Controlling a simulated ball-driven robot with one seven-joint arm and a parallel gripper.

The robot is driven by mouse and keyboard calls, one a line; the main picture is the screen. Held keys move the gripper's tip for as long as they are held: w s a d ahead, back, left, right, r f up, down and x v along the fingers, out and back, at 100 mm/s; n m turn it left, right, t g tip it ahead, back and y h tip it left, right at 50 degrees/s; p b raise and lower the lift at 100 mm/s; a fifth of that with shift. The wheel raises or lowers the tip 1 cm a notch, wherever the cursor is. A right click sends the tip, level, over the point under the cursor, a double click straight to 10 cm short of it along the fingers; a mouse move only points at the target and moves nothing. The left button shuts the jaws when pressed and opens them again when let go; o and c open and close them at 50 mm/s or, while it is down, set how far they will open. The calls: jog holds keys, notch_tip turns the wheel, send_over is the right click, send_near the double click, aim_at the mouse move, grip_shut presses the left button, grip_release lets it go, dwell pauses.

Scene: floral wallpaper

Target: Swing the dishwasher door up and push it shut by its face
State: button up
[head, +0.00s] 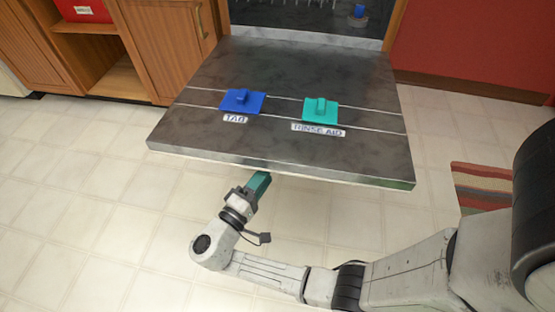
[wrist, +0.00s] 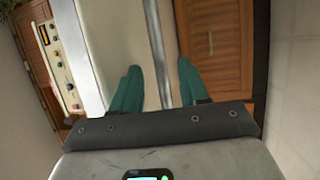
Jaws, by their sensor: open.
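The dishwasher door (head: 215,75) hangs open and lies roughly flat in the head view. Its dark inner face is up, and its outer face is hidden underneath. A blue lid (head: 242,101) and a teal lid (head: 320,109) sit on its inner face, with labels in front of them. My gripper (head: 262,178) is low, just below the door's front edge, with its tip close to the underside. I cannot tell whether it touches. In the wrist view my two teal fingers (wrist: 159,86) stand apart with nothing between them.
The dishwasher opening (head: 305,18) is at the top of the head view, with a wooden cabinet (head: 165,45) to its left. A striped rug (head: 482,186) lies at right. The tiled floor (head: 90,190) is clear. A control panel (wrist: 58,65) shows in the wrist view.

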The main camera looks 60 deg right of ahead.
jog(key=d, duration=0.7)
jog(key=shift+s+r+b, duration=0.15)
jog(key=shift+r+b, duration=0.25)
jog(key=shift+b, duration=0.05)
jog(key=shift+c, duration=0.2)
grip_shut()
